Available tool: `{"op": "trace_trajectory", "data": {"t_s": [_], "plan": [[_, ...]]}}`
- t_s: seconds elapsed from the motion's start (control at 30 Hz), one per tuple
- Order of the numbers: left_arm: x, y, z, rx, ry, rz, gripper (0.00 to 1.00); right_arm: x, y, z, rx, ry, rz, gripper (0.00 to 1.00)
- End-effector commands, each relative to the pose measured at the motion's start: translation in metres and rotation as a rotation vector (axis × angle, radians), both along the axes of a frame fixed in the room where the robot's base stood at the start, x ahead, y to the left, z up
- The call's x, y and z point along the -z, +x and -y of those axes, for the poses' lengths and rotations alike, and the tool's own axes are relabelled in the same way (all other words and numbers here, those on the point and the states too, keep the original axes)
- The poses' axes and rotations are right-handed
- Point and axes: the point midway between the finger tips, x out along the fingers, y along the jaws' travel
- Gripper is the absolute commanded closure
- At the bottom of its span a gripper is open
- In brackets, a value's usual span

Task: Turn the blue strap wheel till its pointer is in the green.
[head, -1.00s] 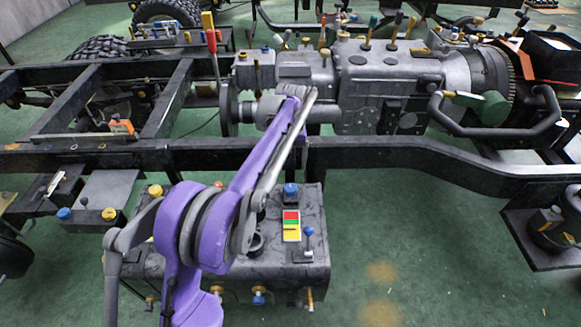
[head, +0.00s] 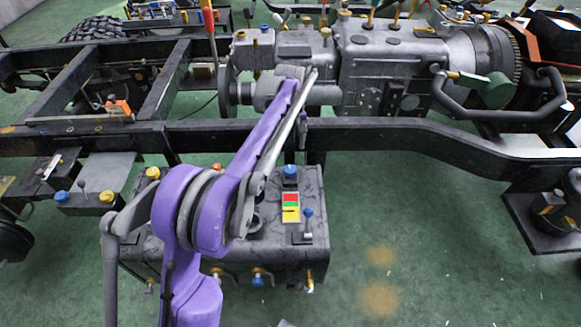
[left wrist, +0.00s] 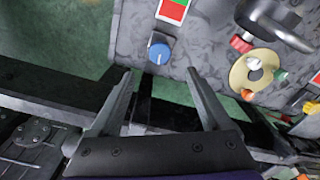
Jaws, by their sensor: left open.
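The blue strap wheel (head: 290,171) is a small round knob on top of a dark grey tank (head: 270,258), near its far edge. In the left wrist view the wheel (left wrist: 159,53) has a pale line on its face. Just beside it is a plate with red, green and yellow bands (head: 291,207); a thin dark mark seems to lie in the yellow, but I cannot be sure it is the pointer. My left gripper (left wrist: 158,75) is open and empty. The wheel appears between and just beyond its fingertips, apparently untouched. My right gripper is out of view.
A blue-topped lever (head: 308,224) stands beside the plate. A black frame rail (head: 420,137) runs behind the tank. A round cream disc with coloured knobs (left wrist: 252,72) lies right of the wheel in the wrist view.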

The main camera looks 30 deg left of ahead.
Motion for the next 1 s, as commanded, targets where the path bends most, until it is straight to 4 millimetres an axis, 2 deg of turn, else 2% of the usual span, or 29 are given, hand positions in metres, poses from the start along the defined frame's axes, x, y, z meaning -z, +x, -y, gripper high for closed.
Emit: {"op": "trace_trajectory", "data": {"t_s": [0.3, 0.5, 0.67, 0.93, 1.0], "plan": [[0.061, 0.0, 0.0, 0.004, 0.0, 0.0, 0.19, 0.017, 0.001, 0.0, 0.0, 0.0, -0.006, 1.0], [0.089, 0.0, 0.0, 0.004, 0.0, 0.0, 0.19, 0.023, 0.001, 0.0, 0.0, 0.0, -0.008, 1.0], [0.098, 0.0, 0.0, 0.005, 0.0, 0.0, 0.19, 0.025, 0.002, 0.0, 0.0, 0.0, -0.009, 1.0], [0.098, 0.0, 0.0, 0.005, 0.0, 0.0, 0.19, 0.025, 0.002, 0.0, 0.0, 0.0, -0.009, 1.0], [0.098, 0.0, 0.0, 0.005, 0.0, 0.0, 0.3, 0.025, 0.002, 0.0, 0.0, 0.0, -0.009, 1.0]]}}
